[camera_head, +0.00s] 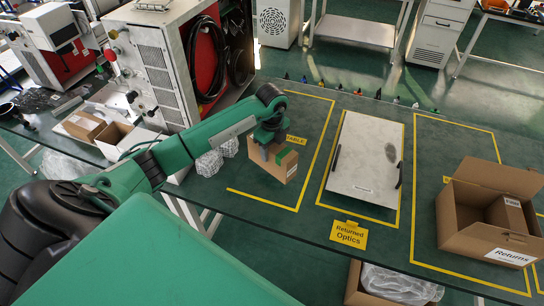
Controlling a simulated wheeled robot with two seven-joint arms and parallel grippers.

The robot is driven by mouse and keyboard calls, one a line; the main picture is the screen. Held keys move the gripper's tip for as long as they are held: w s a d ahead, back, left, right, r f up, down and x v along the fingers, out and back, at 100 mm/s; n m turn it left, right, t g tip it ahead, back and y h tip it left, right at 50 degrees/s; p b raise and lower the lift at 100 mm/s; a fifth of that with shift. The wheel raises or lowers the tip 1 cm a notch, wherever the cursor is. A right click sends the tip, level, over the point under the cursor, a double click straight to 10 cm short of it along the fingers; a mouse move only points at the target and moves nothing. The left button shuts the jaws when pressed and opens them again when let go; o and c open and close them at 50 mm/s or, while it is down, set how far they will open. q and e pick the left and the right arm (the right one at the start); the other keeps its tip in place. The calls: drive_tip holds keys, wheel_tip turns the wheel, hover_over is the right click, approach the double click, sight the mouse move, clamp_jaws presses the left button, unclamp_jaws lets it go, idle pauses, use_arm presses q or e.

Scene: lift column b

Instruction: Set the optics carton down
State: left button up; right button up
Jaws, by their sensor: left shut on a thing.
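The carton appears over the left yellow-outlined area of the green table (235,206). I cannot tell whether its underside touches the table. A yellow "Returned Optics" sign (348,234) is at the table's front edge, right of the carton. My right gripper is not in view.
A white panel with black handles (362,165) lies in the middle outline. An open "Returns" box (470,205) with a smaller box inside stands at right. Clear plastic wrap (210,163) lies left of the carton. A machine (165,65) with red panels stands behind the arm.

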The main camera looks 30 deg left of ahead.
use_arm(q)
drive_tip(key=shift+f, duration=0.6)
wheel_tip(320, 180, down, 3)
drive_tip(key=shift+f+p, duration=0.15)
drive_tip(key=shift+p, duration=0.25)
drive_tip(key=shift+f, duration=0.55)
drive_tip(key=o, duration=1.2)
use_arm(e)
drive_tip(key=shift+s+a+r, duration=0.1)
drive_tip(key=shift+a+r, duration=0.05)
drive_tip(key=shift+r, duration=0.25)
